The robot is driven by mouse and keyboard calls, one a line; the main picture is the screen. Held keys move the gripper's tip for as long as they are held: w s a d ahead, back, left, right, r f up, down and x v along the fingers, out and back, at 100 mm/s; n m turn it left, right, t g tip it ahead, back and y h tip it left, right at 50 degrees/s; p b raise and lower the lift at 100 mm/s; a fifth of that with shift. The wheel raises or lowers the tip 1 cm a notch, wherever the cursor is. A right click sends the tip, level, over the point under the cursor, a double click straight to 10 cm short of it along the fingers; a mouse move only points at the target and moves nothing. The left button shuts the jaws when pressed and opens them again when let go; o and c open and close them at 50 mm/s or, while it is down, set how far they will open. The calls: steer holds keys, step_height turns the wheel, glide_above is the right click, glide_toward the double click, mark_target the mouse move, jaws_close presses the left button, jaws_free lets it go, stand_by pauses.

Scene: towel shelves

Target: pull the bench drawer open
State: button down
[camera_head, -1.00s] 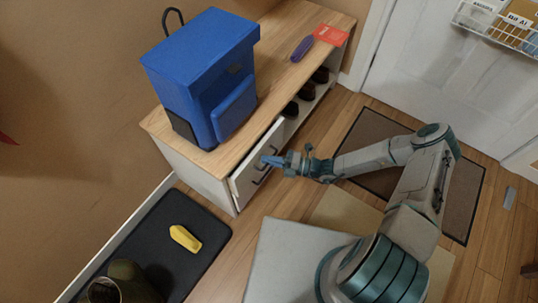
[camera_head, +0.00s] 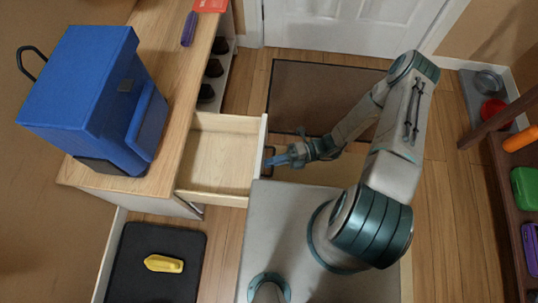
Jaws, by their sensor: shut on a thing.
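The bench (camera_head: 172,100) stands at the left with a wooden top. Its drawer (camera_head: 220,155) is pulled well out to the right and looks empty, with a pale wooden inside and a white front (camera_head: 258,150). A dark handle (camera_head: 267,165) is on the front. The fingertips partly hide the handle.
A blue backpack (camera_head: 95,95) stands on the bench, near a purple item (camera_head: 189,29) and a red card (camera_head: 210,5). Dark shoes (camera_head: 214,68) sit in the bench's open shelves. A black mat (camera_head: 140,262) with a yellow object (camera_head: 164,264) lies below. A rack (camera_head: 509,190) stands at the right.

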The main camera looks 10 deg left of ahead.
steer(key=shift+d+r, duration=0.1)
steer(key=shift+r, duration=0.1)
steer(key=c, duration=1.5)
jaws_free()
steer(key=shift+f, duration=0.1)
steer(key=shift+d, duration=0.1)
steer(key=v, duration=1.3)
steer(key=shift+w+d+p, duration=0.15)
steer(key=shift+d+p, duration=0.15)
steer(key=shift+p, duration=0.05)
